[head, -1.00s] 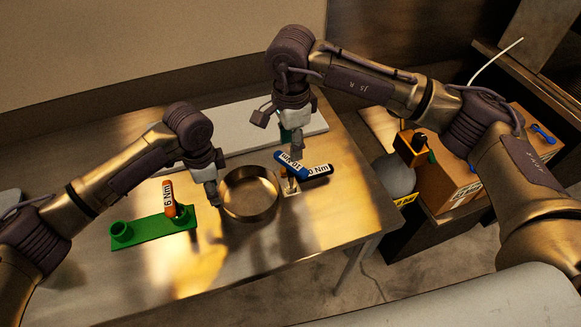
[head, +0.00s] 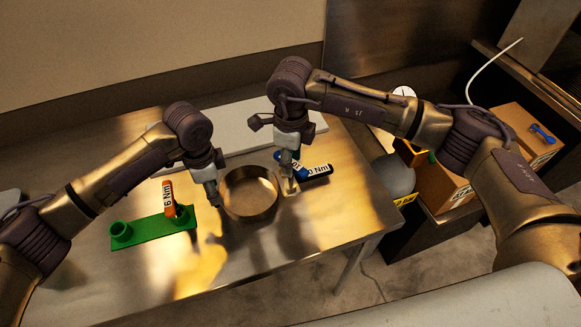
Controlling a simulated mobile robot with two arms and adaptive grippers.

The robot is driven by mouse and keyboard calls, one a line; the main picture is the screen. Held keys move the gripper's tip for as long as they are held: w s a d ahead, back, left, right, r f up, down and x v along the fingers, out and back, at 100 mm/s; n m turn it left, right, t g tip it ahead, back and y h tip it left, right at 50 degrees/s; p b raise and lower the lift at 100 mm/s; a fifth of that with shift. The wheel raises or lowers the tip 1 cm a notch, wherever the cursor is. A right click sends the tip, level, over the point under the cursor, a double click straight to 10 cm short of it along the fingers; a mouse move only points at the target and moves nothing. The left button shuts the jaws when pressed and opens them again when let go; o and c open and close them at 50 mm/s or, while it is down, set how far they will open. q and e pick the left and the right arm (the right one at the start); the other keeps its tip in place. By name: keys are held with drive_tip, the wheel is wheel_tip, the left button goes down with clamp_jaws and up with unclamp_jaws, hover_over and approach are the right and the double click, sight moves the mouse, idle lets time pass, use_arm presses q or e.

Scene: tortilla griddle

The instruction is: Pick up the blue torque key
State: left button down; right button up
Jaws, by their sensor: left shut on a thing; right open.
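The blue torque key (head: 301,173) lies at the right side of the table, largely hidden behind my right gripper; blue patches show on both sides of it. A dark key with a white "0 Nm" label (head: 318,170) lies against or under it; I cannot tell which. My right gripper (head: 291,185) is open and points down, in front of the blue key in the picture. My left gripper (head: 216,203) is at the left rim of a round steel ring (head: 251,209) and appears shut on it; the contact is hard to see.
An orange key labelled "6 Nm" (head: 169,197) stands in a green holder (head: 148,230) at the left. A small pale block (head: 289,187) is below my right gripper. A white board (head: 240,125) lies at the back. The front of the table is clear.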

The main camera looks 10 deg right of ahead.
sight(291, 184)
wheel_tip(291, 184, down, 6)
drive_tip(key=shift+r, duration=0.1)
drive_tip(key=shift+c, duration=0.2)
